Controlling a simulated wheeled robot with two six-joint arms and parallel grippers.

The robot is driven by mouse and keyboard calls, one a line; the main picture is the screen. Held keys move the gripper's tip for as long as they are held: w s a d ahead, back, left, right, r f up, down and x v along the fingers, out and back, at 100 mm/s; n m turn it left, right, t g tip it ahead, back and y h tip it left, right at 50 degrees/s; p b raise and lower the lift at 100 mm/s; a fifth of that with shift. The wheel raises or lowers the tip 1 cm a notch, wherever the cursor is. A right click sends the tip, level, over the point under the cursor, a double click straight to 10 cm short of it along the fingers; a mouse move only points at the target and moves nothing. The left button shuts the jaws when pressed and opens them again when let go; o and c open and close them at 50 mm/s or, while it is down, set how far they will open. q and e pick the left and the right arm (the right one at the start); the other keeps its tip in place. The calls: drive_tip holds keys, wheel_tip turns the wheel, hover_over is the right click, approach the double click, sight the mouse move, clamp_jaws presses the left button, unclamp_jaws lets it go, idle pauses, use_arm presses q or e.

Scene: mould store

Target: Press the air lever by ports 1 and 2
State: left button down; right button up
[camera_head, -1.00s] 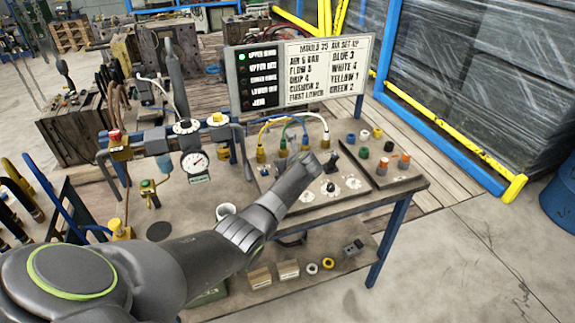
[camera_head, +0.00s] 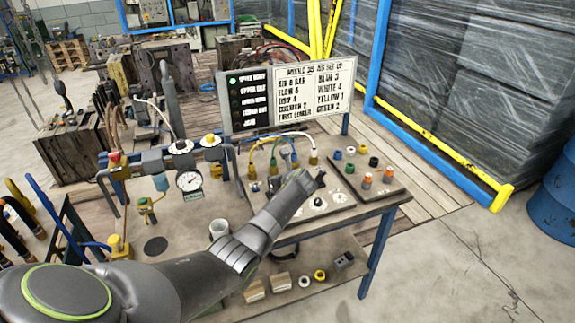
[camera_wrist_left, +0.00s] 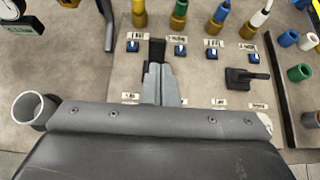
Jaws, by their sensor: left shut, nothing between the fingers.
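My left gripper (camera_wrist_left: 160,84) is shut and empty, with its fingers over the port panel. In the head view it (camera_head: 303,178) hides part of the panel. Several brass ports with coloured hoses stand in a row beyond it; the first, a yellow-hosed port (camera_wrist_left: 139,14), and a green-hosed port (camera_wrist_left: 179,16) are nearest the fingers. A dark upright piece shows at the finger ends; I cannot tell whether it is fingertip or lever. A black lever (camera_wrist_left: 243,77) lies to the right, apart from the fingers. The spot below the first two ports is mostly hidden. My right gripper is out of view.
A set-up sign (camera_head: 293,92) with one green light stands behind the panel. Coloured caps stand on a board (camera_head: 385,193) to the right. A lower shelf holds small parts.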

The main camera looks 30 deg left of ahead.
use_arm(q)
wheel_tip(320, 180, up, 7)
drive_tip(key=s+d, duration=0.1)
drive_tip(key=shift+s+d+b, duration=0.2)
drive_tip(key=shift+d+b, duration=0.05)
drive_tip(key=shift+b, duration=0.1)
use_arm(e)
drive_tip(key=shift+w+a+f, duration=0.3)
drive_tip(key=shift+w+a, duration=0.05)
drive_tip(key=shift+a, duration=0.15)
use_arm(q)
drive_tip(key=shift+r, duration=0.15)
